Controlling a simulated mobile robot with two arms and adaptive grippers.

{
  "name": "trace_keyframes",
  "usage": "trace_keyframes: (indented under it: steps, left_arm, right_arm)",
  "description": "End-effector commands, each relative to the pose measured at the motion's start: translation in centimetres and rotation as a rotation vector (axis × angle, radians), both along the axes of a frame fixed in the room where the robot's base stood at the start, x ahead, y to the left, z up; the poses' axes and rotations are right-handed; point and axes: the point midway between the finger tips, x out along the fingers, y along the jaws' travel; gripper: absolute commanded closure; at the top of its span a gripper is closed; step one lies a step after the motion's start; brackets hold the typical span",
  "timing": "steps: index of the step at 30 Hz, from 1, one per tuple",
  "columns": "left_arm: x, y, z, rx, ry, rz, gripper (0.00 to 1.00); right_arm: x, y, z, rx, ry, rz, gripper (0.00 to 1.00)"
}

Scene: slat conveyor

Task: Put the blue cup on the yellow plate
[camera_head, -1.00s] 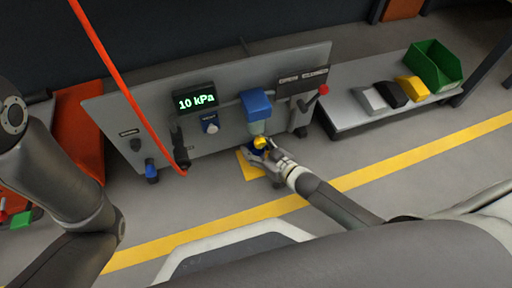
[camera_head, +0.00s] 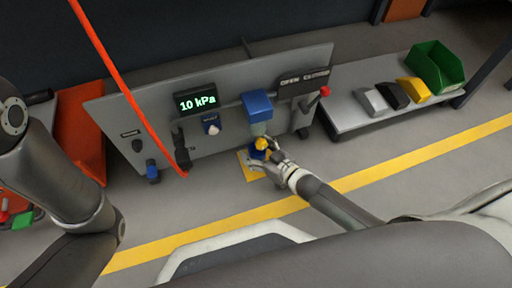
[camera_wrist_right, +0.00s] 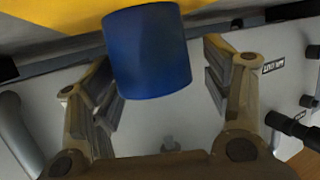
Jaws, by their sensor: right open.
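The blue cup (camera_head: 256,154) stands upright at the yellow plate (camera_head: 246,167), under the blue box of the panel. Something yellow shows at the cup's top in the head view. In the right wrist view the cup (camera_wrist_right: 148,50) is large and upper centre, with the yellow plate (camera_wrist_right: 50,22) behind it. My right gripper (camera_head: 268,162) is open, with its fingers on both sides of the cup; a gap shows at the right finger (camera_wrist_right: 160,85). The cup's contact with the plate is partly hidden. My left gripper is not in view; only my left arm shows.
A grey panel (camera_head: 225,143) with a pressure display (camera_head: 196,101), knobs and a red-tipped lever (camera_head: 324,91) stands behind the cup. A blue box (camera_head: 257,104) overhangs close above it. A bench (camera_head: 350,123) with a green bin (camera_head: 436,65) is at right. A red hose hangs at left.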

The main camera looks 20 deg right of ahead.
Motion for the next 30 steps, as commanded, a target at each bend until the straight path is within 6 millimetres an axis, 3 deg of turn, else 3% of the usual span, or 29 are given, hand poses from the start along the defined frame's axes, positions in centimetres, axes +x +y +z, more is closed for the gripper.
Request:
trace_keyframes:
  steps: [6,15,21,30]
  left_arm:
    - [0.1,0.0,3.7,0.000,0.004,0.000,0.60]
    - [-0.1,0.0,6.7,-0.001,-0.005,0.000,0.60]
    - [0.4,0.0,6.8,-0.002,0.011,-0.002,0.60]
    - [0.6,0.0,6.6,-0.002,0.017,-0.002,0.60]
  right_arm:
    - [-4.2,-2.0,2.0,0.000,0.010,-0.002,0.28]
    - [-8.8,-4.0,3.5,0.001,0.006,-0.002,0.28]
    - [-9.9,-4.5,3.7,0.002,0.003,-0.002,0.28]
    - [-10.0,-4.6,3.7,0.003,0.004,-0.002,0.28]
